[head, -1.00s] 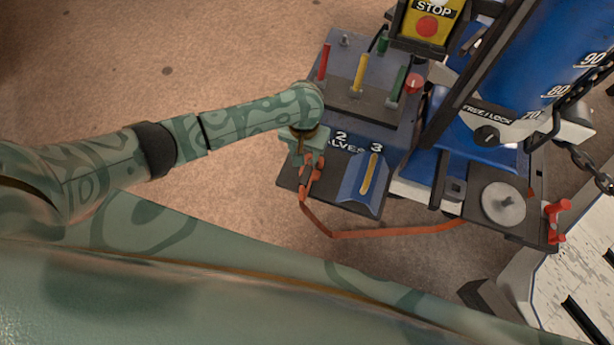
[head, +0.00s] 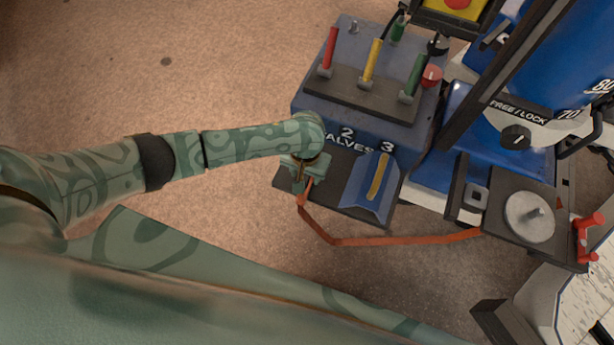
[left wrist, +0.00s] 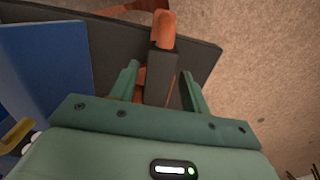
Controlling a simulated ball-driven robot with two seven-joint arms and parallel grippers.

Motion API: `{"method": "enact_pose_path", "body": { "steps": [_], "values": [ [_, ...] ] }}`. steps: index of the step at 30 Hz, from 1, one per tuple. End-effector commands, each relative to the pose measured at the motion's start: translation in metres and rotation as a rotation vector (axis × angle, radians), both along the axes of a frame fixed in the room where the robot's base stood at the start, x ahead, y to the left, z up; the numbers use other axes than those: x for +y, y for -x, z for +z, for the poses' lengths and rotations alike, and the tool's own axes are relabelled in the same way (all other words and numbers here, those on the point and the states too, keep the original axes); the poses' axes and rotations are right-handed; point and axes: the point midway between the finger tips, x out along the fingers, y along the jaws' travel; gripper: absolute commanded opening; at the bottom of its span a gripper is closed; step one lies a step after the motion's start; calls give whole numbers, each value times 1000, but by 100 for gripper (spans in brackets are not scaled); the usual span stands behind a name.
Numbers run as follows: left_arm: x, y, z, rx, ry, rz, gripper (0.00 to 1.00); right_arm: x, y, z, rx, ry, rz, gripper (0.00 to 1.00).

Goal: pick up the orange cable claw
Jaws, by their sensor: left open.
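The orange cable claw (left wrist: 164,30) lies on the dark shelf at the front of the valve bench, with an orange tip and a dark body in the left wrist view. My left gripper (left wrist: 160,82) is open, with one finger on each side of the claw's dark body. Whether the fingers touch it I cannot tell. In the head view my left gripper (head: 301,184) covers most of the claw, and only a small orange part shows below it. An orange cable (head: 400,240) runs from there to the right. My right gripper is not in view.
A blue valve block with a yellow handle (head: 378,176) stands just right of my left gripper. Behind are red (head: 329,50), yellow (head: 372,62) and green (head: 413,78) levers. A round metal disc (head: 528,216) and red fittings (head: 587,238) are at right. Open floor lies left.

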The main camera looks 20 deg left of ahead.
Motion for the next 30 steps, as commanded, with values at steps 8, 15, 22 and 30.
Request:
{"method": "enact_pose_path", "body": {
  "steps": [8,15,22,30],
  "values": [
    [0,0,2,-2,0,0,0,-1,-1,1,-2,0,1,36],
    [0,-1,3,-3,0,0,0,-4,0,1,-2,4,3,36],
    [0,-2,17,-6,1,0,0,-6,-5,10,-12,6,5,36],
    [-17,9,66,-10,4,-2,0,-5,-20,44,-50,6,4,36]
  ]
}}
